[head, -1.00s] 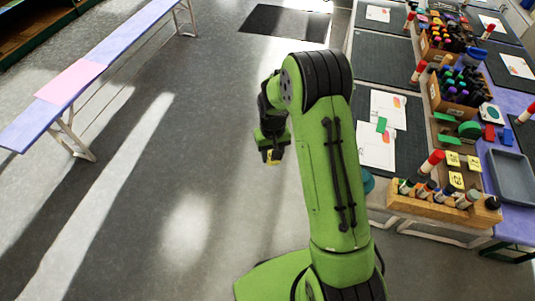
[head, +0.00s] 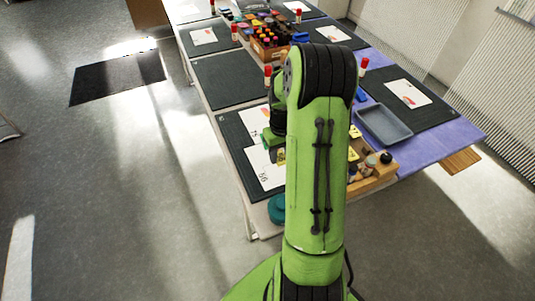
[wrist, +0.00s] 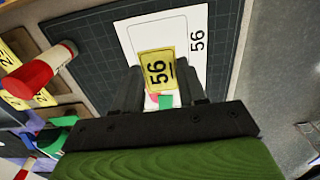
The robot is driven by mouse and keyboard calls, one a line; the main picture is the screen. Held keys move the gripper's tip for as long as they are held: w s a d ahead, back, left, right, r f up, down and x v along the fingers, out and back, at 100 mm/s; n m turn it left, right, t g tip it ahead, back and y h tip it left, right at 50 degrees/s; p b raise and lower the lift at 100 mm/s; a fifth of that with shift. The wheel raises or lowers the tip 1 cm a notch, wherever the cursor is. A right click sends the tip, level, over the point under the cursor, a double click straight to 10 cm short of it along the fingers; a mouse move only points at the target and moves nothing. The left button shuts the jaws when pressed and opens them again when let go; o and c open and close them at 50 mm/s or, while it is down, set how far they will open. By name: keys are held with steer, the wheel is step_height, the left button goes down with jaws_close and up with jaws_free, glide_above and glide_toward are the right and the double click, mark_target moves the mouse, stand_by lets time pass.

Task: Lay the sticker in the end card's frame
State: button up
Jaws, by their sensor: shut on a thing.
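My gripper (wrist: 160,92) is shut on a yellow sticker (wrist: 158,72) marked 56. In the head view the sticker (head: 281,157) is a small yellow patch, with much of my gripper hidden behind my arm. The end card (wrist: 185,25) is white, has a printed frame outline and is also marked 56. It lies on a dark mat, beyond the sticker in the wrist view. In the head view the end card (head: 262,172) is at the table's near left end. The sticker covers part of the card in the wrist view; I cannot tell the height between them.
A red-and-white glue stick (wrist: 40,72) stands left of the mat in the wrist view. More yellow stickers (wrist: 16,57) lie in wooden compartments there. A grey tray (head: 384,124) is right of my arm. A second card (head: 254,121) lies behind the end card. Open floor is at left.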

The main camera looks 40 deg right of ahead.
mark_target(279, 171)
step_height(279, 171, down, 6)
steer(key=b, duration=0.4)
steer(key=shift+r, duration=0.1)
steer(key=shift+a+r, duration=0.1)
steer(key=o, duration=0.8)
step_height(279, 171, up, 16)
steer(key=p, duration=0.4)
steer(key=shift+p, duration=0.4)
